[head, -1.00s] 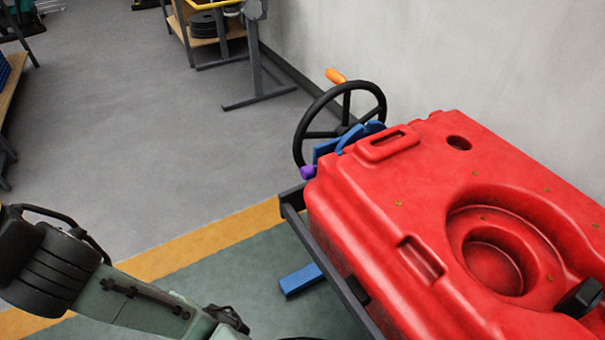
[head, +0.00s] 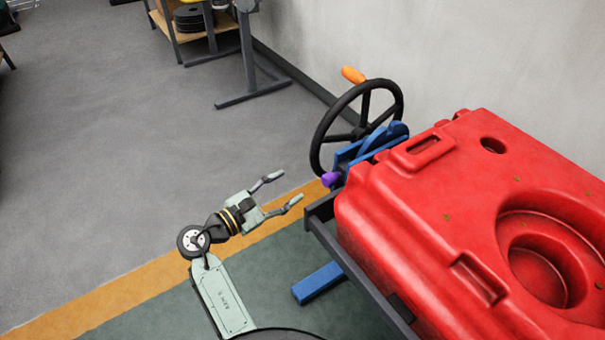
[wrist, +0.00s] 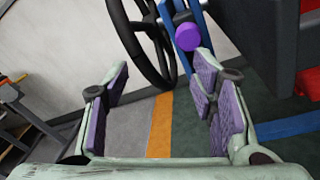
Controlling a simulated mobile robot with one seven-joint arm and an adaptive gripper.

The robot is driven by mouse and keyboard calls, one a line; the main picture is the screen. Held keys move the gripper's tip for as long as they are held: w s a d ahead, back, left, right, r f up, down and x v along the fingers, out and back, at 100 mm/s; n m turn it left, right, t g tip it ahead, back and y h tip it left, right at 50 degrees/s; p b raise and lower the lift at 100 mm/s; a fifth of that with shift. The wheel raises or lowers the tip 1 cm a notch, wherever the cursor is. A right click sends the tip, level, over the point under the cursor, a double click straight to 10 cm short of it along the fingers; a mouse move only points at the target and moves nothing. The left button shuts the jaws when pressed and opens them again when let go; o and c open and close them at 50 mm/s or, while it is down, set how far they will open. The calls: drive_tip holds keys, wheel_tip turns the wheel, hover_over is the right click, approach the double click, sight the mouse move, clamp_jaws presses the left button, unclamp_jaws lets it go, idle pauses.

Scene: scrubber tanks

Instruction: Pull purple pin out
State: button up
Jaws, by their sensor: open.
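The purple pin (head: 330,179) sticks out of the blue bracket (head: 365,150) beside the black handwheel, at the near left end of the red tank. In the wrist view the round end of the purple pin (wrist: 187,37) faces the camera, ahead of the right finger and above it in the picture. My gripper (head: 286,189) is open and empty, with its fingers pointing toward the bracket side. It is left of the pin and apart from it. In the wrist view both purple-padded fingers of my gripper (wrist: 163,95) are spread wide, with floor between them.
The black handwheel (head: 318,145) with an orange knob (head: 353,75) stands just behind the pin. The red tank (head: 420,220) on a dark frame (head: 345,262) fills the right side. A blue bar (head: 317,283) lies low near the frame.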

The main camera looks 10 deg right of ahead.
sight(325, 182)
drive_tip(key=shift+g+h, duration=0.7)
drive_tip(key=shift+g, duration=0.2)
drive_tip(key=d, duration=0.4)
drive_tip(key=w+d+p, duration=0.1)
drive_tip(key=d, duration=0.3)
drive_tip(key=d+f, duration=0.1)
drive_tip(key=d, duration=0.3)
drive_tip(key=shift+w+p, duration=0.15)
drive_tip(key=shift+p, duration=0.25)
drive_tip(key=shift+c, duration=0.4)
clamp_jaws()
drive_tip(key=shift+a, duration=0.1)
